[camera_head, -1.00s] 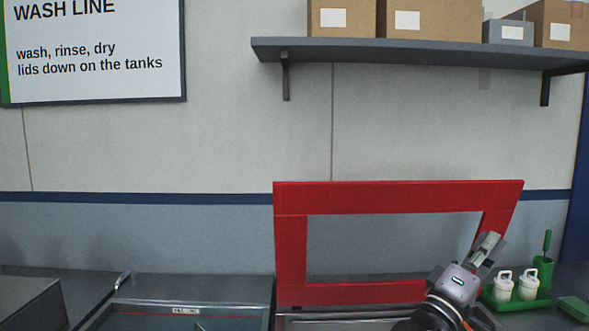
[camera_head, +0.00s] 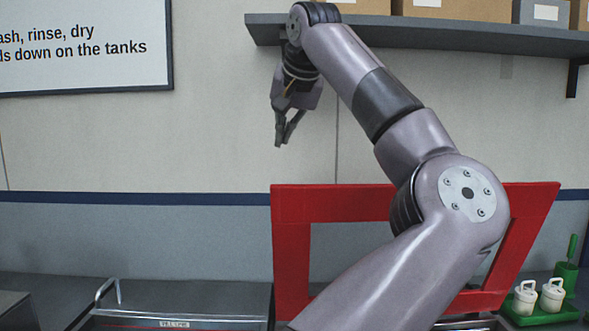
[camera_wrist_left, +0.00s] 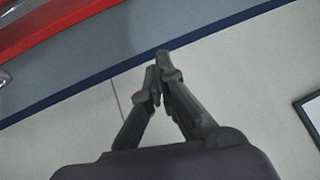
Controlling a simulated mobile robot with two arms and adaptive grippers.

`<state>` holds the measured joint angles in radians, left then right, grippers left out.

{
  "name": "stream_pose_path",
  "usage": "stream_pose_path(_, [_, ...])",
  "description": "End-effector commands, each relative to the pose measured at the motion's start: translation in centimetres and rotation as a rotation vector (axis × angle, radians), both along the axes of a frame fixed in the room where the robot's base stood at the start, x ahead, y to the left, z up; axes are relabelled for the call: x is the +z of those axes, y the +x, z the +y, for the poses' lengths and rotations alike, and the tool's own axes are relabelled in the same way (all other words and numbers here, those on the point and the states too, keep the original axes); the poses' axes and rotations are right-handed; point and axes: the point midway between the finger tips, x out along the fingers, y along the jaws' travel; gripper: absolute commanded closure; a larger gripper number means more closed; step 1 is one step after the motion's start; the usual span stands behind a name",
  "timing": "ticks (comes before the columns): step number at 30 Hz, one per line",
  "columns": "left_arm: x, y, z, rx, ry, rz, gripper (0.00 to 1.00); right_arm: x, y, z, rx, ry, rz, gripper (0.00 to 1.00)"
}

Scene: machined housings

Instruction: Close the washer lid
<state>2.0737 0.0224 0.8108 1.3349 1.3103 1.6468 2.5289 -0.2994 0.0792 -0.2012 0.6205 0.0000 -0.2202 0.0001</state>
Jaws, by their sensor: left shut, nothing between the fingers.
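The washer lid is a red frame with an open middle (camera_head: 291,245), standing upright at the back of the counter. My left arm crosses in front of it and hides much of its middle and lower part. My left gripper (camera_head: 281,143) hangs fingers down above the lid's upper left corner, in front of the wall and apart from the lid. Its fingertips are together with nothing between them, as the left wrist view (camera_wrist_left: 158,68) also shows. The red lid shows at the top left of that view (camera_wrist_left: 60,27). My right gripper is out of view.
A shelf (camera_head: 480,38) with boxes runs along the wall above. A tank with a metal handle (camera_head: 108,290) is at the lower left. White containers (camera_head: 524,298) stand on a green tray (camera_head: 545,315) at the right. A sign (camera_head: 85,45) hangs on the left wall.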

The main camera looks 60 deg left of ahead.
Motion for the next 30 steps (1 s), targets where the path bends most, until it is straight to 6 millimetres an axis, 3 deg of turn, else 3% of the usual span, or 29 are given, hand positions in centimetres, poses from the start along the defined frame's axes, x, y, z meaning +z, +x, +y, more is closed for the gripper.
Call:
stream_pose_path(3, [0.9, 0.7, -1.8, -0.027, -0.114, -0.137, 1.0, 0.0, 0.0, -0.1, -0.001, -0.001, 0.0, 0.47])
stream_pose_path(8, [0.8, 1.2, -2.5, -0.036, -0.17, -0.191, 1.0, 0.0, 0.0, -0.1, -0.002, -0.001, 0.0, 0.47])
stream_pose_path(14, [-1.7, 1.9, -1.0, -0.033, -0.174, -0.19, 1.0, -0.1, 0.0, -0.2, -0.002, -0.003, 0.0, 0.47])
stream_pose_path(23, [-7.0, 3.5, 2.3, -0.031, -0.172, -0.187, 1.0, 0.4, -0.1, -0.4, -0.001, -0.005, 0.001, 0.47])
stream_pose_path(30, [-7.8, 2.3, -0.2, -0.033, -0.168, -0.189, 1.0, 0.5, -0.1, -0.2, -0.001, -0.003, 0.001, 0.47])
